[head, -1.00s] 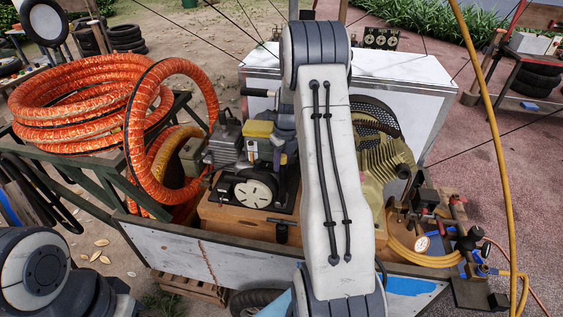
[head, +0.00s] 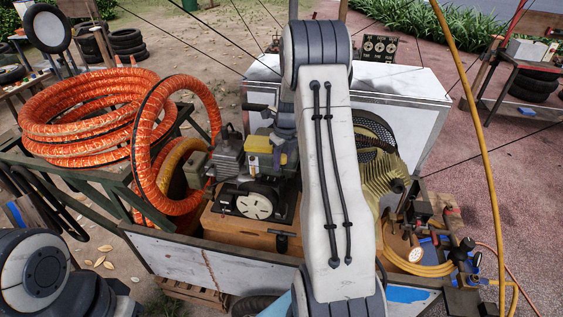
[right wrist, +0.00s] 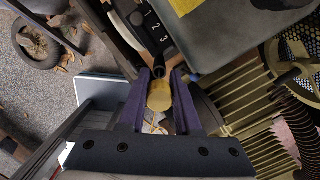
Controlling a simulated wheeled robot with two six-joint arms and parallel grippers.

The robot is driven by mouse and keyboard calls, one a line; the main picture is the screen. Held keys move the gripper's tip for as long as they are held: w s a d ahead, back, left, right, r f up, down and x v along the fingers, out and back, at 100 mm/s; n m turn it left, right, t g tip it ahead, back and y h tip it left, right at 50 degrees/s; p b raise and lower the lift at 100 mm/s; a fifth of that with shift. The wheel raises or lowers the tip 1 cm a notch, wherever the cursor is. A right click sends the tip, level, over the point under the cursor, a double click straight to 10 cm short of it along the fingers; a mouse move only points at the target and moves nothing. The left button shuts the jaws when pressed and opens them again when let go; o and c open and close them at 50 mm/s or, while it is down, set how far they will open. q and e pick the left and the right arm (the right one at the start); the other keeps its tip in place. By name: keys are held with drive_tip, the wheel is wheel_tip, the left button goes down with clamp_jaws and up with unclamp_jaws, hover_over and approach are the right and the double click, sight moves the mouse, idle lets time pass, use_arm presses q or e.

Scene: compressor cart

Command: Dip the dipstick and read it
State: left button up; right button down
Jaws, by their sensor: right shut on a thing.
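In the right wrist view, the purple fingers of my right gripper (right wrist: 160,88) are shut on a yellow knob (right wrist: 160,97), apparently the dipstick's handle. A dark tube mouth or collar (right wrist: 159,71) lies just beyond the fingertips; I cannot tell whether the stick is inside it. No readable part of the dipstick shows. In the head view my right arm comes down over the cart, with the gripper at the engine (head: 258,165), and the arm hides most of the hold. My left gripper is out of frame.
An orange hose coil (head: 75,130) is on a green rack at left. A white box (head: 405,95) is behind the engine. The finned yellowish compressor (head: 392,185) is right of my arm. A yellow hose and gauge (head: 416,254) lie at the cart's right end.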

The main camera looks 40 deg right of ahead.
wheel_tip(320, 180, up, 15)
drive_tip(key=p, duration=1.2)
drive_tip(key=shift+r+p, duration=0.2)
drive_tip(key=shift+p, duration=0.15)
drive_tip(key=shift+f, duration=0.1)
idle(0.5)
